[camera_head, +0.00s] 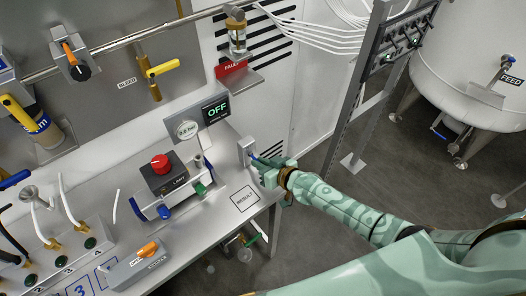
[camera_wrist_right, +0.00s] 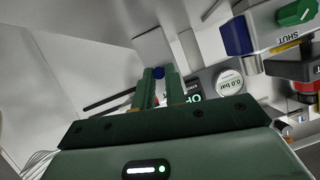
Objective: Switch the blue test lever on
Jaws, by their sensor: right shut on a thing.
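The blue test lever (camera_head: 251,154) sticks out from a small grey switch box (camera_head: 244,148) at the right end of the bench. Only its blue tip shows in the head view. My right gripper (camera_head: 262,164) is at the lever, its fingers shut on it. In the right wrist view the blue lever tip (camera_wrist_right: 158,72) shows between the two green fingers (camera_wrist_right: 153,90); the rest of the lever is hidden. A black display (camera_head: 215,109) behind the bench reads OFF in green. My left gripper is not in view.
A gauge (camera_head: 187,129) reading 0.0 bar stands left of the display. A box with a red button (camera_head: 160,164) and a green-handled valve (camera_head: 200,188) are left of my gripper. A red FAULT tray (camera_head: 232,68) hangs on the wall above. The bench around the RESULT square (camera_head: 244,198) is clear.

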